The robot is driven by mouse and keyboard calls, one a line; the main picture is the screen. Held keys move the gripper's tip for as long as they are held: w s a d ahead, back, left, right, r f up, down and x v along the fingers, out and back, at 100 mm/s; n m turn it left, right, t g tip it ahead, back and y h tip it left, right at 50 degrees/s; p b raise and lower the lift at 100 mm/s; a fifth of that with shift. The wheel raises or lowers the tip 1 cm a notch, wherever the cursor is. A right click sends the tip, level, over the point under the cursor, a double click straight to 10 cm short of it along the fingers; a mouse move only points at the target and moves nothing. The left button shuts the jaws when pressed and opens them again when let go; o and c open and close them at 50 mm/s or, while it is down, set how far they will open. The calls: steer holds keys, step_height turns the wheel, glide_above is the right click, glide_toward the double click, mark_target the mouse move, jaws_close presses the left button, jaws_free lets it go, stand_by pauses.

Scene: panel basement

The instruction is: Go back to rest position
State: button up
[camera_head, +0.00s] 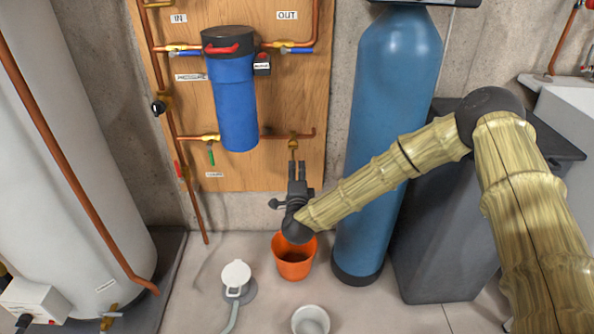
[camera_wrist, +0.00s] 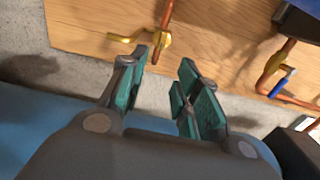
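My gripper (camera_head: 297,170) is in front of the lower edge of the wooden panel (camera_head: 186,110), above the orange bucket (camera_head: 293,264). In the wrist view its two fingers with teal pads (camera_wrist: 165,88) stand apart with nothing between them. A brass valve (camera_head: 293,143) on a copper pipe is just beyond the fingertips; the wrist view shows its yellow handle (camera_wrist: 127,37) apart from the fingers. A blue filter housing (camera_head: 234,95) with a black cap and red handle hangs on the panel, left of my gripper.
A tall blue tank (camera_head: 392,130) stands close right of my gripper, with a dark grey bin (camera_head: 440,235) behind my arm. A white cylinder tank (camera_head: 70,170) stands left. A white bucket (camera_head: 311,320) and a floor drain with a hose (camera_head: 236,277) are on the floor.

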stand_by(0.3)
steer(key=s+f+n+g+y, duration=0.3)
steer(key=s+f+n+g, duration=0.5)
steer(key=s+f, duration=1.05)
steer(key=s+d+f+n+g, duration=0.2)
steer(key=s+d+f, duration=0.2)
steer(key=s, duration=0.3)
steer(key=s+d+f+n+g+h, duration=0.1)
steer(key=s+d+f+n+g, duration=0.2)
steer(key=s, duration=0.5)
steer(key=s+d+f+n+g, duration=0.1)
steer(key=s+d+f+n, duration=0.1)
steer(key=s+d+f, duration=0.4)
steer(key=s+d+r+n+g+h+p, duration=0.15)
steer(key=s+d, duration=0.25)
steer(key=s, duration=0.4)
steer(key=s+d+r+n+g+h, duration=0.1)
steer(key=s+d+r+g, duration=0.2)
steer(key=s, duration=0.4)
step_height(320, 180, up, 22)
steer(key=d+p, duration=0.1)
steer(key=p, duration=2.2)
steer(key=shift+d+f, duration=0.15)
steer(key=shift+t+y, duration=0.25)
